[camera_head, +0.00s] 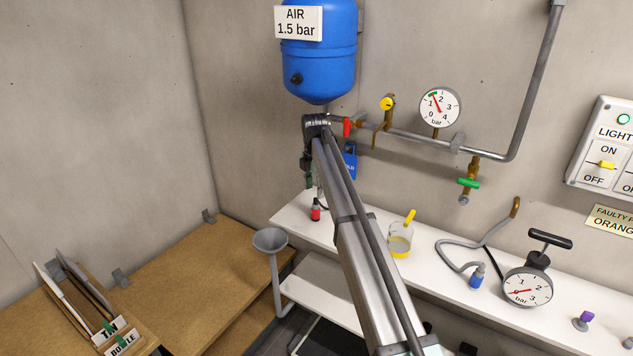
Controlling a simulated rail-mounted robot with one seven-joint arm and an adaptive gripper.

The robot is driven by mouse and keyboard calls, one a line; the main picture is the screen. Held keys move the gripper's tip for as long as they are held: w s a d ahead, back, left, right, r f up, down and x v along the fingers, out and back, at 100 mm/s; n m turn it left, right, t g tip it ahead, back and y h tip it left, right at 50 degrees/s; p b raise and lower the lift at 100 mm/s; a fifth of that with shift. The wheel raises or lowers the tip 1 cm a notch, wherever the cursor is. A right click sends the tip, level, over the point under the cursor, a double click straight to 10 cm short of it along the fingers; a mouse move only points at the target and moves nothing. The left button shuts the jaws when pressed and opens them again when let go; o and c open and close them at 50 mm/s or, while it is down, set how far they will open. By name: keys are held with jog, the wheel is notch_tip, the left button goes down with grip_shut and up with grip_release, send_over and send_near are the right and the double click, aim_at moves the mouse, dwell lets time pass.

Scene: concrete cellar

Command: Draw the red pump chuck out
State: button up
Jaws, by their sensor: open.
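The red pump chuck (315,214) is a small red piece with a grey upper end. It stands near the left end of the white bench (292,222), with a dark line beside it that may be a hose. My gripper (311,187) hangs down at the end of my arm, above the chuck and apart from its red part. It is open, with nothing seen in it. It is small and partly dark against the wall, so the exact gap to the chuck's top is hard to tell.
A blue air tank (318,60), a red-handled valve (347,127) and a blue tag (350,165) are close to my arm. A yellow-handled jug (400,240), a blue chuck (477,276) and a pump gauge (528,287) stand rightward. A grey funnel (270,239) stands left.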

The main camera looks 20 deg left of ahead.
aim_at(315, 204)
notch_tip(315, 204, down, 10)
jog(key=shift+r+p, duration=0.2)
jog(key=shift+p, duration=0.9)
grip_shut()
